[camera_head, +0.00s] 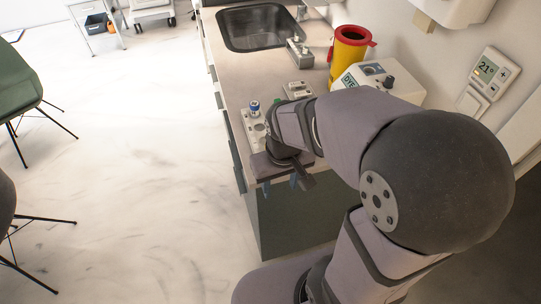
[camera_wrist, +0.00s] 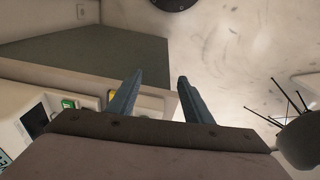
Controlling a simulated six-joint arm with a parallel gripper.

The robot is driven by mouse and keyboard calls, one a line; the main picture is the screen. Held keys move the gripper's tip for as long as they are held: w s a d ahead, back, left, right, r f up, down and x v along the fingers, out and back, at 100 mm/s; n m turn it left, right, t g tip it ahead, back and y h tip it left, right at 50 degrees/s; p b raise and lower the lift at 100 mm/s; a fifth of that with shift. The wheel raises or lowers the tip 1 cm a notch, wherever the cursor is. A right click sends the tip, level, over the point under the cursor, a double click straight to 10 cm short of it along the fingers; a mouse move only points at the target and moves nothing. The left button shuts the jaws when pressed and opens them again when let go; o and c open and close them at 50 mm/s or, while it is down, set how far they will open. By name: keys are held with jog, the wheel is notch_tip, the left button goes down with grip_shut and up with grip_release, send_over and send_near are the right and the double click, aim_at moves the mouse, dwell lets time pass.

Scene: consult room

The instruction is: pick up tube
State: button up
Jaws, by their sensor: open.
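A small blue-capped tube (camera_head: 254,107) stands upright in a pale rack (camera_head: 250,128) near the left edge of the counter. My gripper (camera_head: 280,184) is open, its two blue fingers pointing down at the counter's near end, nearer the camera than the tube. In the wrist view my gripper (camera_wrist: 160,75) shows its two fingers apart with nothing between them. The tube cannot be made out in the wrist view. My arm hides part of the counter to the right of the rack.
The counter (camera_head: 240,80) holds a sink (camera_head: 258,28), a grey rack (camera_head: 299,52), a yellow sharps bin (camera_head: 347,50) with a red rim, and a white device (camera_head: 350,76). A thermostat (camera_head: 490,70) is on the wall. Open floor (camera_head: 130,160) lies left.

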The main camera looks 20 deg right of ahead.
jog(key=w+r+m+t, duration=0.3)
jog(key=w+r, duration=0.3)
jog(key=w, duration=0.4)
jog(key=shift+h, duration=0.3)
jog(key=shift+w+d+p+x, duration=0.15)
jog(key=shift+p+x, duration=0.2)
jog(key=shift+x, duration=0.85)
jog(key=shift+w+d+p+x, duration=0.15)
jog(key=shift+p+x, duration=0.2)
jog(key=shift+x, duration=0.85)
jog(key=shift+s+d+p+x, duration=0.15)
jog(key=shift+p+x, duration=0.2)
jog(key=shift+x, duration=0.85)
jog(key=shift+w+r, duration=0.1)
jog(key=shift+r, duration=0.05)
jog(key=shift+c, duration=0.3)
grip_shut()
jog(key=shift+r, duration=0.1)
